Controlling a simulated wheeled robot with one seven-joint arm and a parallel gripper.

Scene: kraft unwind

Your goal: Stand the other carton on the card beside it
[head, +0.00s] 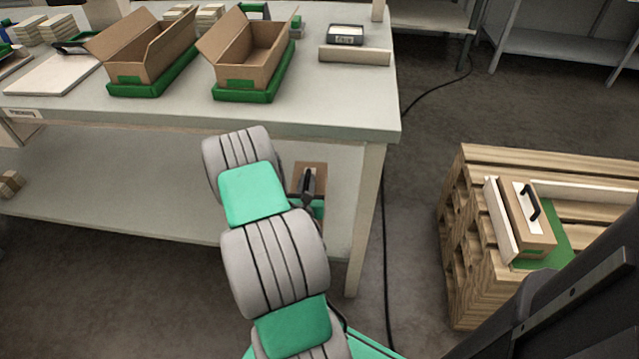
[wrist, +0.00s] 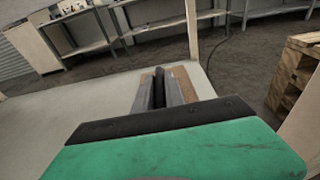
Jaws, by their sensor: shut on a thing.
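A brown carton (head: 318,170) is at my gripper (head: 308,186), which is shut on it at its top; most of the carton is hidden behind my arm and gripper. In the wrist view my gripper (wrist: 159,92) shows in front of the brown carton top (wrist: 184,82). A second brown carton (head: 541,237) with a black handle stands on the wooden pallet at the right. A green card (head: 563,240) lies flat beside it, to its right, with bare green showing. I cannot tell whether the held carton touches the lower shelf.
The pallet (head: 459,215) has white strips (head: 500,222) behind and left of the card. Two open cartons (head: 250,55) in green trays stand on the table (head: 340,110). The table leg (head: 365,220) stands between my gripper and the pallet. A black cable (head: 385,250) lies on the floor.

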